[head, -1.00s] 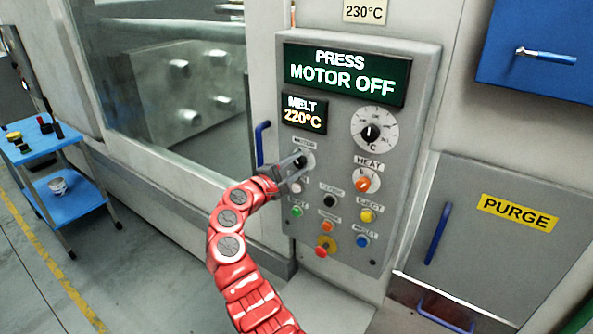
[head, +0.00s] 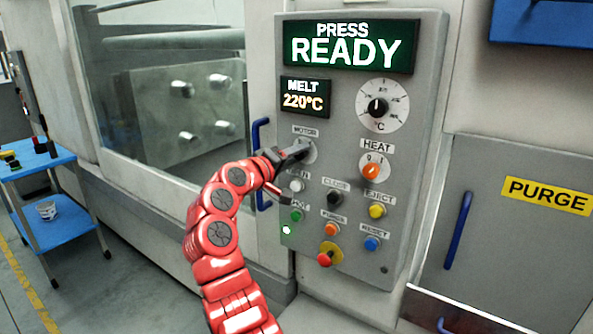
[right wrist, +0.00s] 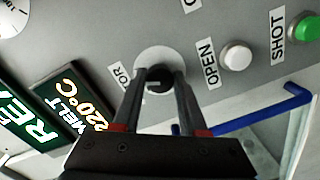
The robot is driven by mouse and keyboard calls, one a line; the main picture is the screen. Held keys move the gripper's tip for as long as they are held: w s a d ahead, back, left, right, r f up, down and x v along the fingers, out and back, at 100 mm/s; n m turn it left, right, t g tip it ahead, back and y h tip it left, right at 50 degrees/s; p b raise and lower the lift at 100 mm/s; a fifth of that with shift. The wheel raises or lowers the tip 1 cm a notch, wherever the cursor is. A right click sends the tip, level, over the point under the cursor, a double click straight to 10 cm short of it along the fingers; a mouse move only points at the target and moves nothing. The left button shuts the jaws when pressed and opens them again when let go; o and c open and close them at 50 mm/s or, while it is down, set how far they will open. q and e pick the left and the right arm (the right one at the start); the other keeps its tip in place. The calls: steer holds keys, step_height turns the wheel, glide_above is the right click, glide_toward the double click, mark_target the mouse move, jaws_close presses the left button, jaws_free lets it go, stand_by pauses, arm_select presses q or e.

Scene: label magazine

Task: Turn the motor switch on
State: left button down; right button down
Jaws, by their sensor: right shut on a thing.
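The motor switch is a black knob on a pale round plate (head: 309,154) under the MOTOR label (head: 305,132), at the upper left of the control panel's buttons. My right gripper (head: 298,151) reaches in from the lower left and is shut on the knob. In the right wrist view the motor switch (right wrist: 159,78) sits between the two fingertips. The large display (head: 350,45) reads PRESS READY. My left gripper is not in view.
Near the switch are the white OPEN button (head: 296,185), the orange HEAT knob (head: 371,170) and several other buttons. A blue handle (head: 260,160) stands left of the panel. A blue trolley (head: 30,165) is at the far left.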

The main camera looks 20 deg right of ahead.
steer(key=shift+f+m+b, duration=0.15)
steer(key=shift+m+b, duration=0.9)
steer(key=shift+m, duration=0.15)
steer(key=shift+c, duration=2.2)
jaws_free()
steer(key=shift+a, duration=0.1)
steer(key=b+v, duration=0.2)
steer(key=v, duration=1.5)
steer(key=shift+s+b, duration=0.25)
steer(key=shift+b, duration=0.05)
